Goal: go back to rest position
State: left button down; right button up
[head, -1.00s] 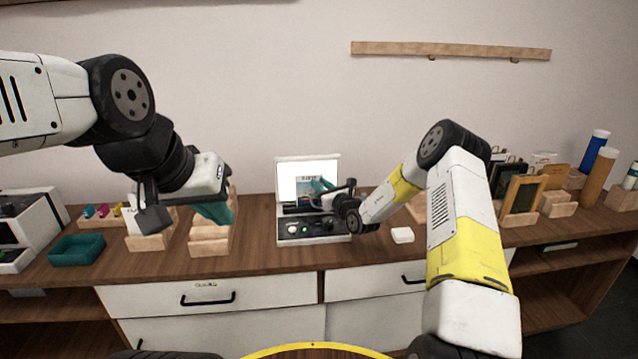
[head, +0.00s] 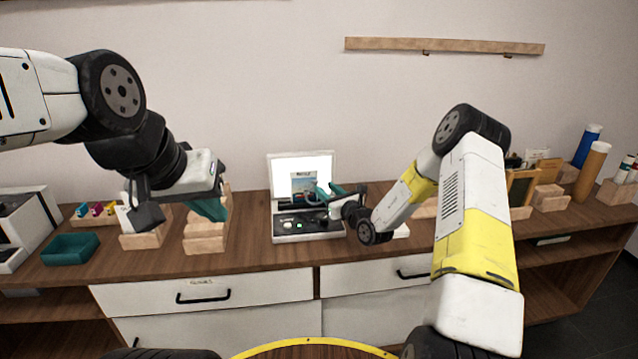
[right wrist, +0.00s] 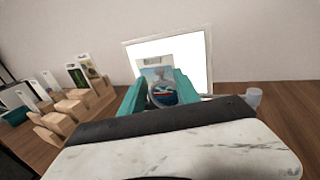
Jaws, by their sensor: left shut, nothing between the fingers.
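My left gripper (head: 212,209) has teal fingers, shut and empty. It points down in front of the wooden racks on the left part of the counter, with the arm raised. My right gripper (head: 328,190) is in front of the lit white light box (head: 328,165). Its teal fingers stand apart, and they also show in the right wrist view (right wrist: 160,90). A picture card (head: 304,184) stands against the bright screen. In the right wrist view the card (right wrist: 160,75) appears between the open fingers, apparently beyond them.
The wooden counter (head: 262,245) holds a teal tray (head: 70,249) and wooden racks (head: 206,238) at left. Wooden holders (head: 550,198) and tall tubes (head: 590,171) stand at right. Drawers (head: 205,292) are below, and a wall rail (head: 445,46) is above.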

jog(key=s+a+r+n+g+y, duration=0.3)
jog(key=s+a+r+n+g, duration=0.3)
jog(key=s+r+n, duration=0.35)
jog(key=s+a+r+n+g+y, duration=0.3)
jog(key=s+a+r+n+g, duration=0.3)
jog(key=s+r+n, duration=0.4)
jog(key=s+d+r+n+g+h, duration=0.15)
jog(key=s+n, duration=0.25)
jog(key=s, duration=0.5)
jog(key=s+d+r+n+t+h, duration=0.1)
jog(key=s+d+n+t+h, duration=0.2)
jog(key=s+d+n+h, duration=0.4)
jog(key=s+d+h, duration=0.3)
jog(key=s+d, duration=0.5)
jog(key=d, duration=0.3)
jog(key=shift+r+n+t, duration=0.35)
